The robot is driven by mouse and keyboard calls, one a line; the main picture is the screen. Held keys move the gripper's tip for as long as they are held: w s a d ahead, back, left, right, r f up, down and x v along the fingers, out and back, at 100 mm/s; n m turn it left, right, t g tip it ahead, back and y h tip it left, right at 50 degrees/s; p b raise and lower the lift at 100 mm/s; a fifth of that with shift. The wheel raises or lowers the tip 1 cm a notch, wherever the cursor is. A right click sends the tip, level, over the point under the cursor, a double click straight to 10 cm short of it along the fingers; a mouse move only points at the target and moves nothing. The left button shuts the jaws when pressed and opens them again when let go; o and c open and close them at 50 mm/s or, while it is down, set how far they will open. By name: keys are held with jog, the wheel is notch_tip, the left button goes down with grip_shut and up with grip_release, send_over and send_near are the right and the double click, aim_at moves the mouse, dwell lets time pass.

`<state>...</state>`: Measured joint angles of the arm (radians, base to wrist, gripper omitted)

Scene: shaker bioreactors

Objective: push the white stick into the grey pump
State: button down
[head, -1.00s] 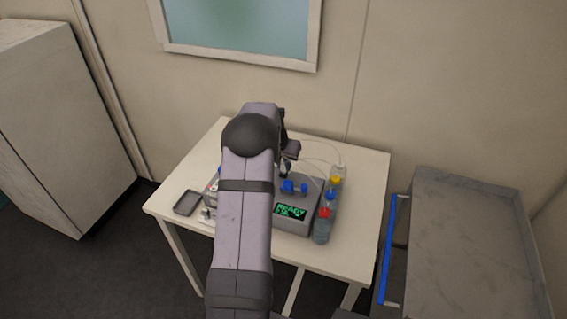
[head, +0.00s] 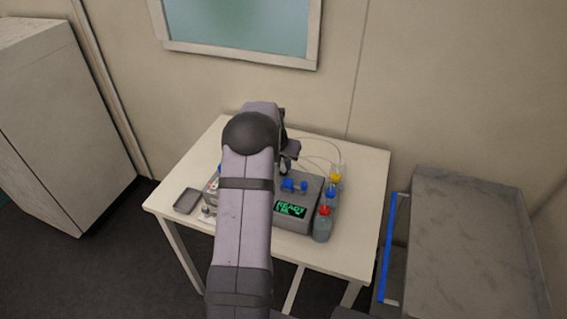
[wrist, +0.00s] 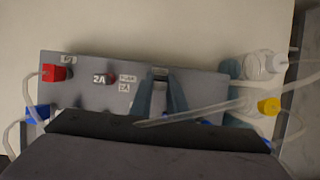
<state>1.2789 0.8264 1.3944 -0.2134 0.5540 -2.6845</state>
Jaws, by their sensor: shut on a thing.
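The grey pump (head: 295,212) is a box on the white table, with a green lit display on its front. In the wrist view its grey face (wrist: 75,88) carries a red connector and labels reading "2A". My gripper (wrist: 161,100) is in front of this face, right of the labels. Its two fingers are shut on a small pale piece, the white stick (wrist: 160,73), whose tip shows between them. The rest of the stick is hidden, and I cannot tell whether it enters the pump. In the head view my gripper (head: 286,166) is over the pump's back part, mostly behind my arm.
Bottles with red (head: 323,225), blue and yellow (head: 336,177) caps stand along the pump's right side. Clear tubing (wrist: 235,104) crosses close to my gripper. A small dark tray (head: 187,201) lies at the table's left. The table's back right is mostly clear.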

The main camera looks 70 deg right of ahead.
jog(key=shift+f, duration=0.35)
dwell(0.5)
jog(key=c, duration=1.6)
grip_release()
jog(key=shift+r, duration=0.15)
jog(key=shift+b+v, duration=1.3)
jog(key=shift+v, duration=2.25)
